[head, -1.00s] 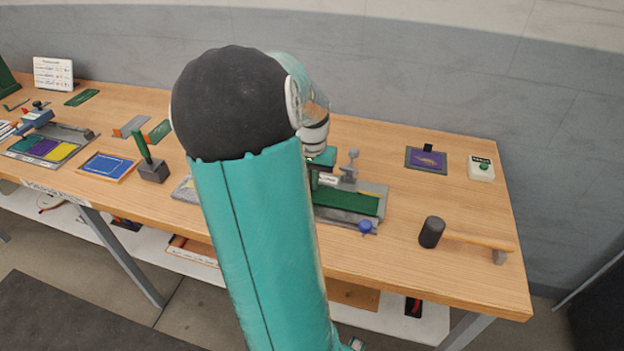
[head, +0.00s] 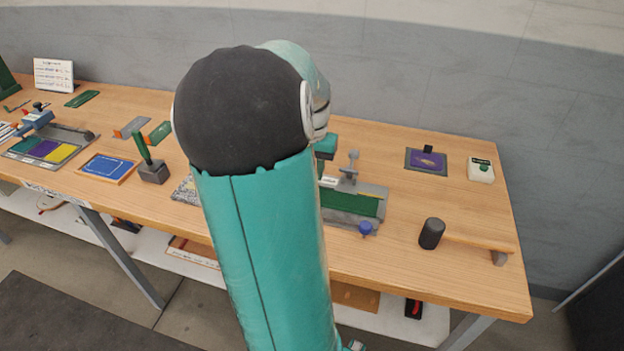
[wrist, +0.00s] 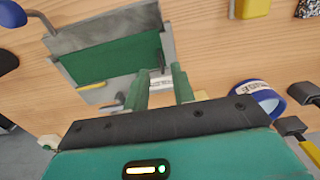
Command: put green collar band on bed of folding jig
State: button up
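A flat green strip, which looks like the green collar band (head: 352,203), lies on a grey fixture, apparently the folding jig (head: 372,188), right of my arm. The wrist view shows the green band (wrist: 112,64) as a wide panel on the grey plate (wrist: 95,30). I cannot tell band from bed lining for certain. My gripper (wrist: 160,88) shows as two green fingers, apart, with a white label visible between them. Nothing shows gripped. The fingertips are near the panel's edge; contact is unclear.
A blue knob (head: 366,228) stands at the jig's front. A mallet (head: 432,233) lies to the right, with a purple pad (head: 426,161) behind it. The table's right front corner is mostly clear.

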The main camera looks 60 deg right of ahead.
notch_tip(320, 180, up, 8)
jog(key=w+a+r+n+t, duration=0.2)
jog(key=w+a+n, duration=0.45)
jog(key=a, duration=0.65)
jog(key=a+n+t, duration=0.3)
jog(key=a+n, duration=0.6)
jog(key=a, duration=2)
jog(key=shift+w+a+n+t, duration=0.25)
jog(key=shift+a+n+t, duration=0.05)
jog(key=shift+a+n, duration=0.05)
jog(key=shift+d+r, duration=0.1)
jog(key=shift+d, duration=0.15)
